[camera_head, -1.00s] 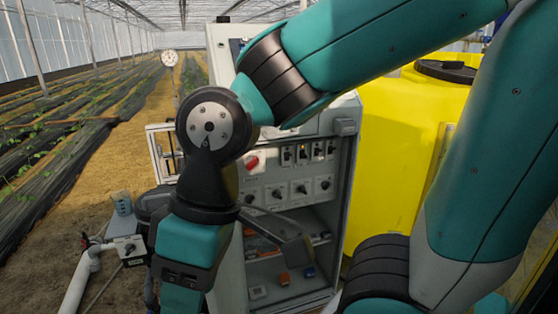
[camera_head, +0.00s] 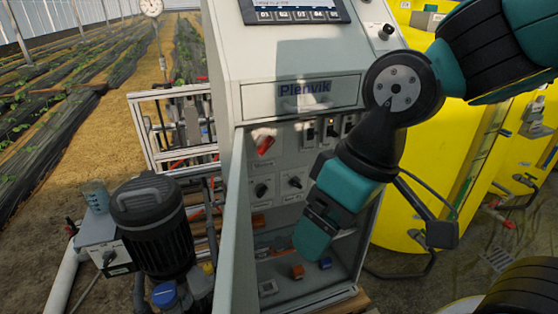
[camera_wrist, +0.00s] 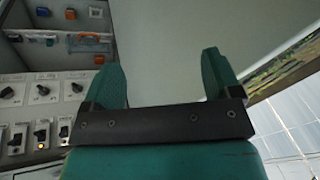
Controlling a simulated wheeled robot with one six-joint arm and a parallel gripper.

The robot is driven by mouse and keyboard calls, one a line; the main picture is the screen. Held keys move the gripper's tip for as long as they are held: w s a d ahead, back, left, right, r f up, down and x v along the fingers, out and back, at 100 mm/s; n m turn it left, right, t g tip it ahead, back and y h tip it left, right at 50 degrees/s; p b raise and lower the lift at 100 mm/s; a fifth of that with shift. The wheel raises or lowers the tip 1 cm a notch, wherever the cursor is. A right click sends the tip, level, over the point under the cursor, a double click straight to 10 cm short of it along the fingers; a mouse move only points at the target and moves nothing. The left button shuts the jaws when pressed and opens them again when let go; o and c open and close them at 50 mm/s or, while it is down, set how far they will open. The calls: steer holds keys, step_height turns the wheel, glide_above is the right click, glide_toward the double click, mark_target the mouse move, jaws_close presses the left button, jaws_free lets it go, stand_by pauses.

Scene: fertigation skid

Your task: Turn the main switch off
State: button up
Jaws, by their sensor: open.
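The main switch appears to be the red rotary handle (camera_head: 265,146) at the upper left of the panel inside the open grey cabinet (camera_head: 290,60). It sits tilted on its plate. I cannot make it out in the wrist view. My gripper (camera_head: 312,242) hangs in front of the cabinet's right half, right of and below the red handle, apart from it. In the wrist view my gripper's two teal fingers (camera_wrist: 163,75) are apart with nothing between them. A plain pale surface lies beyond them. My gripper and wrist hide part of the panel's right side.
Black rotary knobs (camera_head: 261,189) and small toggles (camera_head: 310,133) crowd the panel; an orange-lit switch (camera_wrist: 41,133) shows in the wrist view. The open cabinet door (camera_head: 235,235) stands at the left. A dark pump (camera_head: 155,230) is beside it, yellow tanks (camera_head: 415,195) are right.

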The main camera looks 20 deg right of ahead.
steer(key=w+d+f+m+t+h+b, duration=0.1)
steer(key=w+d+f+m+b, duration=0.15)
steer(key=f+b, duration=0.65)
steer(key=w+d+f+m+b, duration=0.1)
steer(key=w+d+f+b, duration=0.35)
steer(key=f, duration=0.75)
steer(key=w+d+f+m+t+h+b, duration=0.1)
steer(key=d+f+b, duration=0.1)
steer(key=f+b, duration=0.75)
steer(key=m+t+y+b, duration=0.4)
steer(key=m+t+b, duration=0.2)
steer(key=m+t, duration=1.5)
glide_toward(269, 147)
steer(key=w+r+m+g+p, duration=0.1)
steer(key=w+p, duration=0.1)
steer(key=p, duration=0.2)
steer(key=w+a+r+m+g+p, duration=0.1)
steer(key=w+r+p, duration=0.1)
steer(key=p, duration=0.2)
steer(key=w+r+m+g+p, duration=0.1)
steer(key=w+p, duration=0.2)
steer(key=p, duration=0.1)
steer(key=shift+w+a+r+m, duration=0.1)
steer(key=shift+a+r+m, duration=0.25)
steer(key=shift+w+a+p, duration=0.15)
steer(key=shift+w+p, duration=0.3)
steer(key=shift+w, duration=0.15)
